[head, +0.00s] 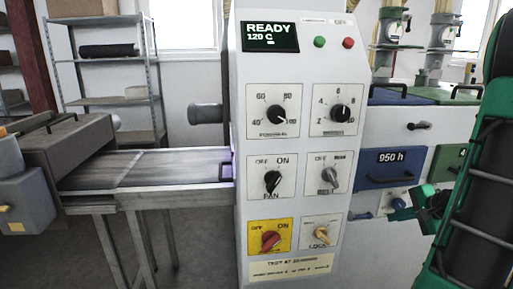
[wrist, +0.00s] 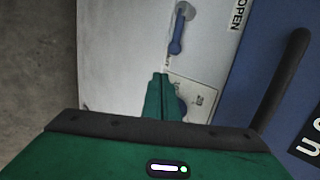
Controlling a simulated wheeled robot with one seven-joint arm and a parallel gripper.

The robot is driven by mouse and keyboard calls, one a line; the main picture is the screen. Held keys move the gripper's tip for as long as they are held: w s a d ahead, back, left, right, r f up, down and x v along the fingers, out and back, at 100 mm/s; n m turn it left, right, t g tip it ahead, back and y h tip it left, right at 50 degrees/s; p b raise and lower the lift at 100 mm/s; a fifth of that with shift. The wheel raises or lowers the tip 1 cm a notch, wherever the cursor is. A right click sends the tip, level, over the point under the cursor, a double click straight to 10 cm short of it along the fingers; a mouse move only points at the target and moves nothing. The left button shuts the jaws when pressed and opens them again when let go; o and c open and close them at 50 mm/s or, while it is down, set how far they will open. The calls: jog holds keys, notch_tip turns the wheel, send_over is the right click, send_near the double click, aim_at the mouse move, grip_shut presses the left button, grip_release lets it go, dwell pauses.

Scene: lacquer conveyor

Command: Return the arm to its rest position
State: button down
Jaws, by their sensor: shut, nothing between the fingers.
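My gripper (head: 398,204) is at the right in the head view, small and partly hidden by my green and black arm (head: 470,180). It is in front of the white and blue fronts to the right of the control panel. In the wrist view its green fingers (wrist: 160,85) are closed together with nothing between them. Beyond them are a white panel with a blue lever (wrist: 178,38) and a small label plate. Whether the fingers touch anything cannot be told.
A white control panel (head: 288,150) with dials and switches stands in the middle; its display reads READY 120 C. A conveyor (head: 150,168) runs to its left. A blue drawer (head: 390,167) marked 950 h is at the right. Shelves (head: 108,70) stand behind.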

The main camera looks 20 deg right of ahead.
jog(key=s+a+r+n+g+y, duration=0.1)
jog(key=s+a+n+g, duration=0.2)
jog(key=a, duration=0.4)
jog(key=s+a+n+g, duration=0.2)
jog(key=a+n, duration=0.2)
jog(key=a, duration=0.4)
jog(key=s+a+r+n+g, duration=0.3)
jog(key=s+a+n, duration=0.3)
jog(key=s, duration=0.6)
jog(key=shift+s+a+r+g, duration=0.25)
jog(key=shift+a+g, duration=0.25)
jog(key=shift+a, duration=0.65)
jog(key=shift+s, duration=0.1)
